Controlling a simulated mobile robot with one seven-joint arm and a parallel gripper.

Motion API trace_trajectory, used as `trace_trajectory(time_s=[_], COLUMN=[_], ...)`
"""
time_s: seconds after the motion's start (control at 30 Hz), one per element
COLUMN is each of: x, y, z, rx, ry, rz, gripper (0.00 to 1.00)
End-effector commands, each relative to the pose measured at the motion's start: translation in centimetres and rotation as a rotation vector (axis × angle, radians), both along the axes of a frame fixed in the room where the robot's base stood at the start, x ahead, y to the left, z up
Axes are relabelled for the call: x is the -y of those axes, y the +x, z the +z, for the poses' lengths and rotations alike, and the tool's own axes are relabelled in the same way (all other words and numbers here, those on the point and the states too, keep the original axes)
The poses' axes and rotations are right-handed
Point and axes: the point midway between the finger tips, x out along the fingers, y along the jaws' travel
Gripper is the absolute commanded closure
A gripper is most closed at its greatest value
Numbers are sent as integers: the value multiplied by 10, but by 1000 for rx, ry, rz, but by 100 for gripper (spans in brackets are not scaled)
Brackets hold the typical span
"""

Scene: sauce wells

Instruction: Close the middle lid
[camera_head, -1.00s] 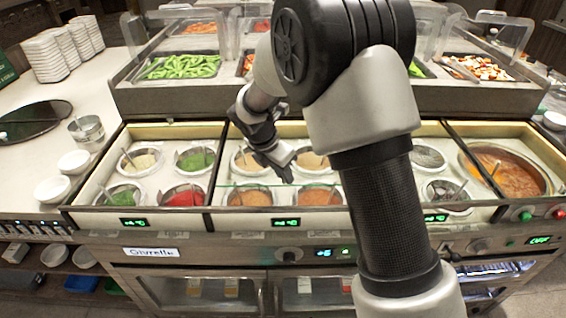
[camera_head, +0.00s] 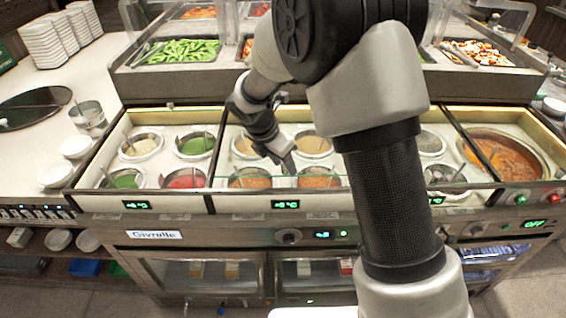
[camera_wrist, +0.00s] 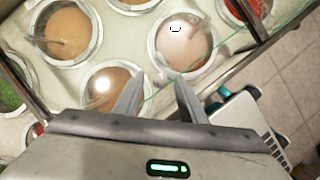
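My gripper (camera_head: 284,158) reaches down over the middle section of the sauce counter. The middle lid (camera_wrist: 236,52) seems to be clear glass; a thin green edge crosses the wrist view at a slant near the fingertips. Its surface is hard to make out, and I cannot tell whether the fingers touch it. Under the gripper are sauce wells, with an orange-brown sauce (camera_head: 250,181) at the front left and an orange one (camera_head: 318,181) at the front right.
The left section holds wells of green sauce (camera_head: 194,145) and red sauce (camera_head: 184,181). A large soup pot (camera_head: 508,158) is at the right. Behind stands a raised row with a tray of green pods (camera_head: 182,50). My arm hides part of the right side.

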Motion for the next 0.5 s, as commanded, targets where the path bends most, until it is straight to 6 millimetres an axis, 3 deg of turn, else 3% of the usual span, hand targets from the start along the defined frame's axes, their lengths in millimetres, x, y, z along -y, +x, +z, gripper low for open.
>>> trace_trajectory(time_s=[0.17, 0.5], x=[-6, -29], y=[-5, -27], z=[23, 100], rx=[4, 4], ry=[2, 3], rz=[1, 1], gripper=[62, 62])
